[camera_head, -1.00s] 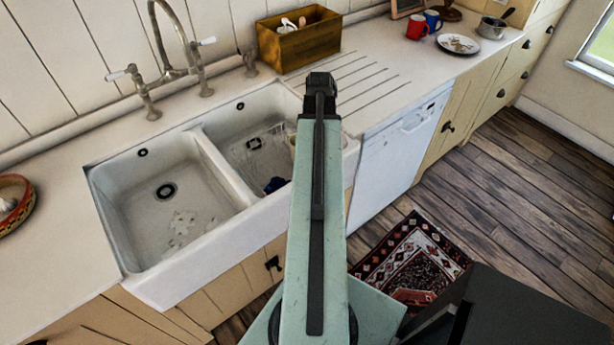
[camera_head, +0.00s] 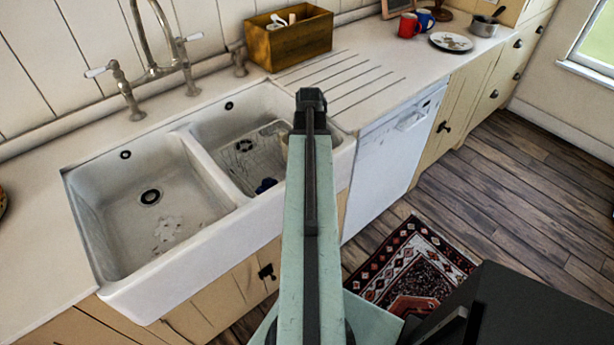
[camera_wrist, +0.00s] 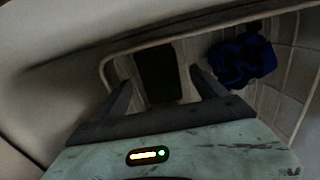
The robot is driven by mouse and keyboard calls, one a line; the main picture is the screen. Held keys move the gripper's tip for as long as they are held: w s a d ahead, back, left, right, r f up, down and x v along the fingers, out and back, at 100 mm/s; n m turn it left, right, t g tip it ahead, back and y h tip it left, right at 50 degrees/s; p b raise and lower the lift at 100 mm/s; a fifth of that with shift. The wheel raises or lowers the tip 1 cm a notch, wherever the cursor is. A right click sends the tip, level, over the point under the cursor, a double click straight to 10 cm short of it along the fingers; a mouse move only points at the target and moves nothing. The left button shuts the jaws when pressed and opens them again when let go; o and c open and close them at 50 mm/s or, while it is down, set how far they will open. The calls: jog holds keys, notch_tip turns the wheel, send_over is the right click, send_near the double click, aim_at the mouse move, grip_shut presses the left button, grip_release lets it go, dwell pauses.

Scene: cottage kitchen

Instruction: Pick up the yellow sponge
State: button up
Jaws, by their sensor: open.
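I cannot make out a clearly yellow sponge in either view. In the wrist view a dark, block-like rectangle (camera_wrist: 157,74) lies ahead, between the fingers of my gripper (camera_wrist: 162,84); it is too dark to tell whether it is the sponge. The fingers are spread with nothing visibly held. In the head view my gripper (camera_head: 310,100) shows as a dark end at the right side of the right sink basin (camera_head: 218,158), and my arm hides part of that basin. A small beige patch (camera_head: 284,143) shows beside the arm; I cannot tell what it is.
A crumpled dark blue cloth (camera_wrist: 242,57) lies right of the dark rectangle. A wire rack (camera_head: 262,150) is in the right basin. The left basin (camera_head: 140,215) holds whitish patches. A tap (camera_head: 155,70) and wooden box (camera_head: 290,38) stand behind.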

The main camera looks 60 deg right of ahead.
notch_tip(320, 180, down, 4)
jog(key=b, duration=0.2)
jog(key=shift+b, duration=0.4)
jog(key=shift+r, duration=0.2)
jog(key=c, duration=1.4)
jog(key=shift+r+p, duration=0.15)
jog(key=shift+p, duration=0.2)
notch_tip(320, 180, up, 18)
jog(key=p, duration=1.7)
jog(key=shift+p, duration=0.35)
notch_tip(320, 180, up, 5)
jog(key=p, duration=0.5)
jog(key=shift+f, duration=0.2)
